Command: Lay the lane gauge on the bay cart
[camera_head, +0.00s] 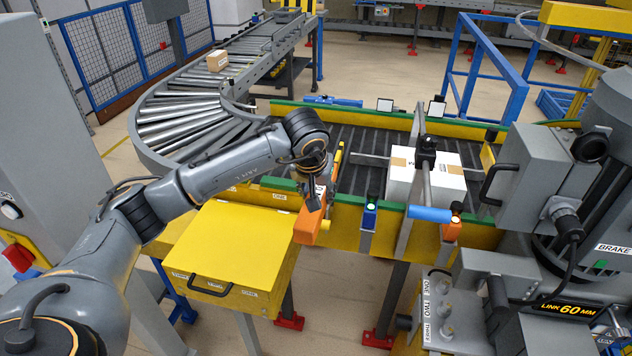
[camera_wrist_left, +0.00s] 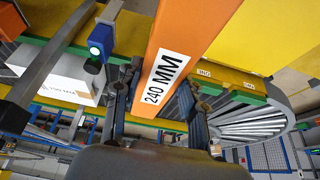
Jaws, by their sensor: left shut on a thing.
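The lane gauge, an orange bar marked "240 MM" (camera_wrist_left: 180,40), fills the upper middle of the left wrist view. In the head view its orange end (camera_head: 308,226) hangs over the right edge of the yellow box. My left gripper (camera_head: 317,200) is shut on the lane gauge; in the wrist view its fingers (camera_wrist_left: 157,92) stand on both sides of the bar. The gauge is in front of the conveyor's near side rail, and I cannot tell whether it touches anything. I cannot make out a thing that is surely the bay cart. My right gripper is not in view.
A yellow box with a black handle (camera_head: 238,257) stands below my left forearm. A white carton (camera_head: 448,188) sits on the straight conveyor behind a metal bar. A curved roller conveyor (camera_head: 165,118) carries a small brown carton (camera_head: 217,60). Grey machinery (camera_head: 540,150) crowds the right.

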